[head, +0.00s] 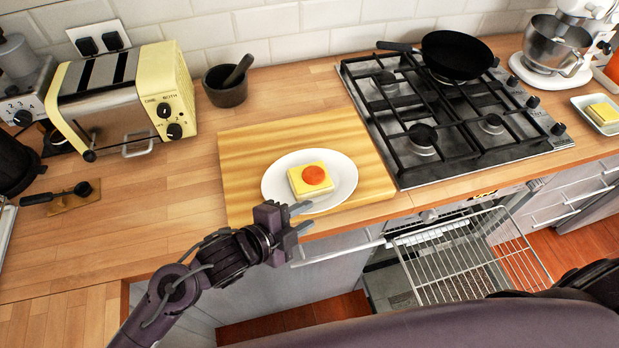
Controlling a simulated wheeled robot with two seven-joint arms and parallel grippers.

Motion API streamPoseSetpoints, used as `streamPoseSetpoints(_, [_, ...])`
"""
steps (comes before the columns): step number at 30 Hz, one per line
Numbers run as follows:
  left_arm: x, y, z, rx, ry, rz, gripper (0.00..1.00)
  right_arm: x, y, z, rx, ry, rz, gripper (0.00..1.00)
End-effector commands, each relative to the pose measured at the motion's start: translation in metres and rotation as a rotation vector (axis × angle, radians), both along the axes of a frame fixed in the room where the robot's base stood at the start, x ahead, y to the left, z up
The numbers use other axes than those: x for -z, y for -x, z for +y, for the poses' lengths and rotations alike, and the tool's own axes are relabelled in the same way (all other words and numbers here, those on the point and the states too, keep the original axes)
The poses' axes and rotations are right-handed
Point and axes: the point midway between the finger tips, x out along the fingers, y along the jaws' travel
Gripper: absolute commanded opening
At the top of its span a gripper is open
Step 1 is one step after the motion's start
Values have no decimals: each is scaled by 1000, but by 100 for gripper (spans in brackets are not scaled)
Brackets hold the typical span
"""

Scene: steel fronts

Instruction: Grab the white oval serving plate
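The white oval serving plate (342,172) lies on the wooden cutting board (245,160) on the counter. A yellow square piece of food with an orange-red round top (312,178) sits on the plate. My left gripper (302,218) is at the plate's near edge, at the front of the board. Its two fingers are spread apart and point right. One fingertip overlaps the plate's near rim in the picture; I cannot tell whether it touches. My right gripper does not show.
A hob (455,115) with a black pan (457,54) stands right of the board. Below it, the oven is open with a wire rack (470,265) out. A toaster (125,95) and a mortar (226,90) stand left and behind.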

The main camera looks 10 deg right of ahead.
Motion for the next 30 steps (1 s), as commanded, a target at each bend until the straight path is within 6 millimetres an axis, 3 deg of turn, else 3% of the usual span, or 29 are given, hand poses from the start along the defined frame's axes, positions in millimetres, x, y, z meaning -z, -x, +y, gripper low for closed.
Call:
streamPoseSetpoints(1, [-3, -4, -7, 0, 3, 2, 29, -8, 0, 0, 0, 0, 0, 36])
streamPoseSetpoints(6, [8, -11, -20, 1, 1, 0, 29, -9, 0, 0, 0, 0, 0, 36])
streamPoseSetpoints(14, [11, -12, -21, 1, 0, -1, 29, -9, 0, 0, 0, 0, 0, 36])
streamPoseSetpoints(21, [11, -12, -21, 1, 0, -1, 0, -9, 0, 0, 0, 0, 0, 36])
streamPoseSetpoints(30, [8, -13, -21, 1, 3, -4, 0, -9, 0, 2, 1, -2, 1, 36])
